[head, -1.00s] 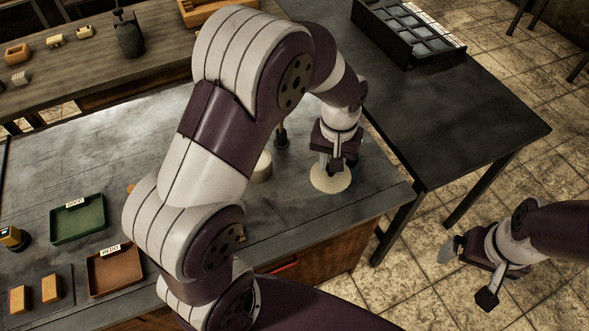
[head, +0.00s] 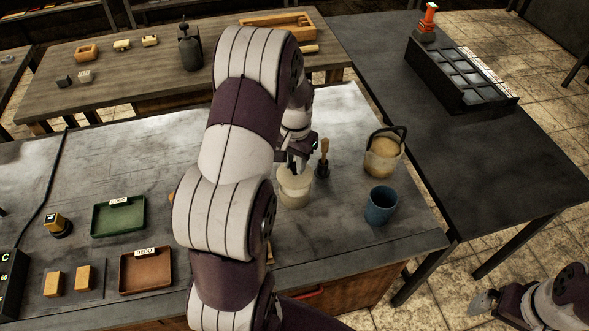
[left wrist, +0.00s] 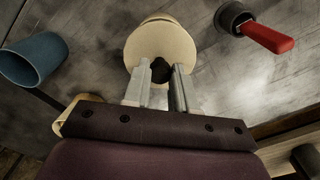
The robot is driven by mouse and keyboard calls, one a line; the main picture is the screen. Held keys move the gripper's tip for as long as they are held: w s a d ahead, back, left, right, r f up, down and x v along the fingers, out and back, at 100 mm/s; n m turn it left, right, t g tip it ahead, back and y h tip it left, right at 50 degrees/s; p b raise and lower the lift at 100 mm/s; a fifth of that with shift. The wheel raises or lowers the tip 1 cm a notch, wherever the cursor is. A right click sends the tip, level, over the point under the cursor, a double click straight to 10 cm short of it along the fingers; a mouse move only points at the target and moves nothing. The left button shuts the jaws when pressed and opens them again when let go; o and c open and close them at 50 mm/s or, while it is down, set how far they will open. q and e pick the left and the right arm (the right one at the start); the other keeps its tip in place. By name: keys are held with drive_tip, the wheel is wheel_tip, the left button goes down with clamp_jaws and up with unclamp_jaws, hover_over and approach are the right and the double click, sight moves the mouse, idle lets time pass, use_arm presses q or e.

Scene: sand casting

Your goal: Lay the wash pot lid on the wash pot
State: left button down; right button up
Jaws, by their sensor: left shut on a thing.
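My left gripper (head: 292,164) is shut on the dark knob (left wrist: 160,69) of the wash pot lid. The lid (left wrist: 160,42) is a round cream disc, seen below the fingers in the left wrist view. In the head view the gripper is right over the cream wash pot (head: 294,193), with the lid at the pot's mouth. I cannot tell whether the lid rests on the rim or hangs slightly above it. My right gripper (head: 482,301) is at the lower right, away from the bench and partly cut off; its opening is unclear.
A blue cup (head: 381,206) and a handled bucket (head: 382,158) stand right of the pot. A wooden-handled tool in a dark holder (head: 323,163) is close beside it. Green (head: 118,217) and brown (head: 146,272) trays lie left. My left arm hides the bench's middle.

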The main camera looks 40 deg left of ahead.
sight(295, 174)
use_arm(q)
drive_tip(key=shift+f, duration=2.05)
drive_tip(key=shift+f, duration=0.1)
drive_tip(key=c, duration=0.9)
unclamp_jaws()
wheel_tip(295, 174, up, 12)
drive_tip(key=shift+d+f+b, duration=0.1)
drive_tip(key=shift+b, duration=0.2)
drive_tip(key=shift+m+t, duration=0.5)
drive_tip(key=shift+t, duration=0.2)
drive_tip(key=s+d, duration=0.4)
drive_tip(key=d, duration=0.1)
drive_tip(key=s+d+f, duration=0.1)
drive_tip(key=s+d, duration=0.3)
drive_tip(key=d, duration=0.1)
drive_tip(key=s+d+f, duration=0.1)
drive_tip(key=s+d, duration=0.3)
drive_tip(key=d, duration=0.1)
drive_tip(key=shift+d, duration=0.15)
